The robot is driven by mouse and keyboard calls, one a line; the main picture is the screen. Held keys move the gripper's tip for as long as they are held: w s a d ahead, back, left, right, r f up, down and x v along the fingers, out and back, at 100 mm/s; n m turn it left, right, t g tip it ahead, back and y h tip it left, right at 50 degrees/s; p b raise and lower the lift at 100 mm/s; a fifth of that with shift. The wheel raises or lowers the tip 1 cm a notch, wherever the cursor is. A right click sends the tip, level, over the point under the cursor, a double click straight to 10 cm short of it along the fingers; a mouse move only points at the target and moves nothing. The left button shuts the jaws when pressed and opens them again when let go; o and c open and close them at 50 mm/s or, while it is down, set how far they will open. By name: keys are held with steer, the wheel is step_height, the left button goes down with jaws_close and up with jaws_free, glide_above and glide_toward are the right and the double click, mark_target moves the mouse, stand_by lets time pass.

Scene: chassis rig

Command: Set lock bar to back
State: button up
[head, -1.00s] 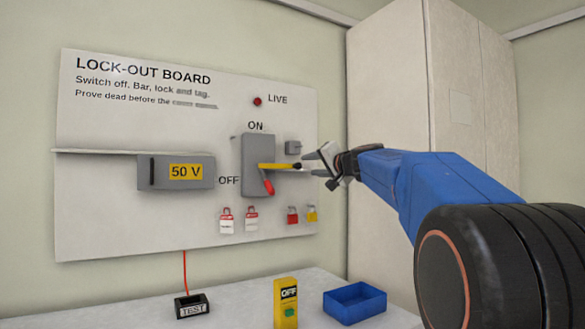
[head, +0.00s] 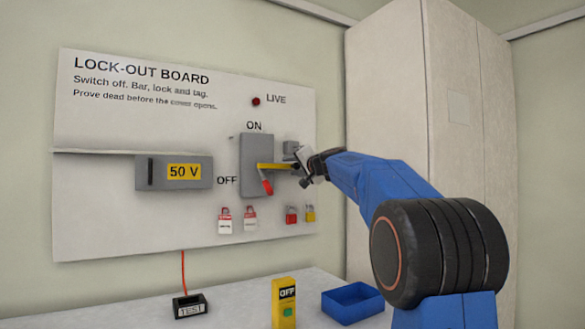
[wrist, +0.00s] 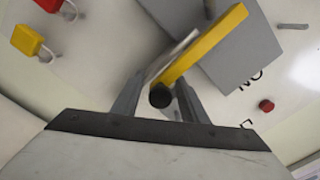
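The lock bar (head: 270,167) is a yellow bar sticking out to the right from the grey switch box (head: 252,150) on the board. In the wrist view the yellow bar (wrist: 205,47) runs toward me and ends in a black knob (wrist: 160,96). My gripper (head: 300,172) is at the bar's outer end. In the wrist view its fingers (wrist: 158,100) stand apart on either side of the knob, with small gaps visible. The red switch handle (head: 266,183) points down, near the word OFF.
Red and yellow padlocks (head: 300,214) and two tags (head: 237,220) hang below the switch. A small grey block (head: 291,148) sits right of the box. A tall cabinet (head: 385,120) stands to the right. A blue tray (head: 352,303) and yellow tester (head: 284,303) are on the bench.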

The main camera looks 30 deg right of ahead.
jaws_close()
steer(key=d, duration=0.6)
steer(key=shift+w+d+f, duration=0.15)
jaws_free()
steer(key=shift+d, duration=0.15)
